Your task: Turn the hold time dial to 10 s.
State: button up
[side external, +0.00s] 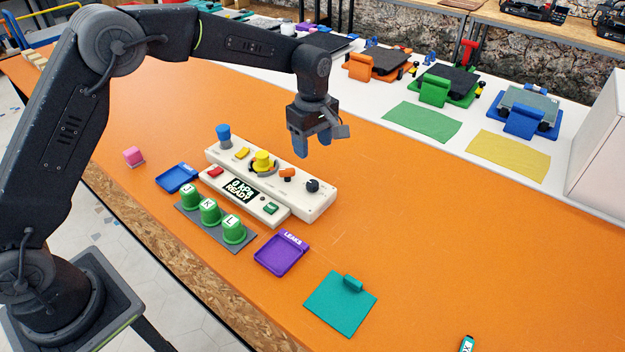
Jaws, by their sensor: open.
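A cream control panel (322,208) lies on the orange table. It carries a blue knob (223,133), a yellow knob (262,159) with a dark ring around its base, and a black knob (312,186). No label shows which knob is the hold time dial, and I cannot read any dial setting. A small display (240,190) on the panel's front part shows digits, hard to read, above "READY". My gripper (311,152) is open and empty, its blue fingers pointing down. It hangs above the panel's far side, apart from the knobs.
The panel also has an orange switch (287,174) and several small buttons. Green capped pieces (210,211) stand on a grey base in front. A blue tray (177,178), a purple tray (281,256) and a teal pad (340,305) lie nearby. The table's right side is mostly clear.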

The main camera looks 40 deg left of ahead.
aim_at(312, 183)
notch_tip(312, 183, down, 11)
jog(key=shift+f, duration=0.15)
dwell(0.4)
jog(key=c, duration=0.9)
